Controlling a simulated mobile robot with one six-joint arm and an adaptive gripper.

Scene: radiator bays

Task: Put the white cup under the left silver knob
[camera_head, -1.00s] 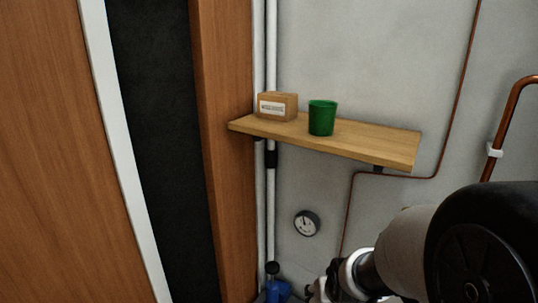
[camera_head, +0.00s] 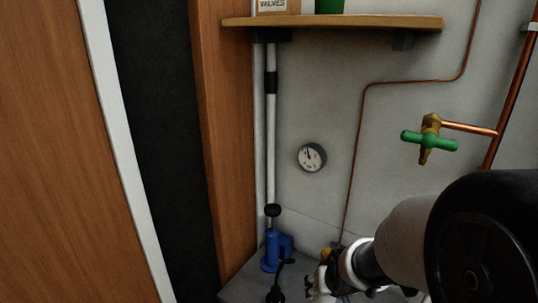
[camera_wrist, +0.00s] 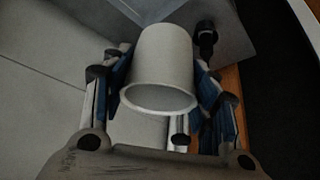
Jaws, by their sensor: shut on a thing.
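The white cup (camera_wrist: 163,62) is between the two fingers of my gripper (camera_wrist: 160,75) in the wrist view. The fingers, with blue pads, press on its sides. The cup is tilted in that picture, with its round rim toward the camera. In the head view my gripper (camera_head: 318,284) is low, near the bottom edge, partly cut off, and I cannot make out the cup there. I see no silver knob that I can identify in either view.
A blue device with a black knob (camera_head: 271,252) stands in the corner, left of my gripper. A round gauge (camera_head: 311,157) and a green-handled tap (camera_head: 430,139) are on the grey wall. A wooden shelf (camera_head: 360,22) with a valves box (camera_head: 275,6) and green cup (camera_head: 329,6) is above.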

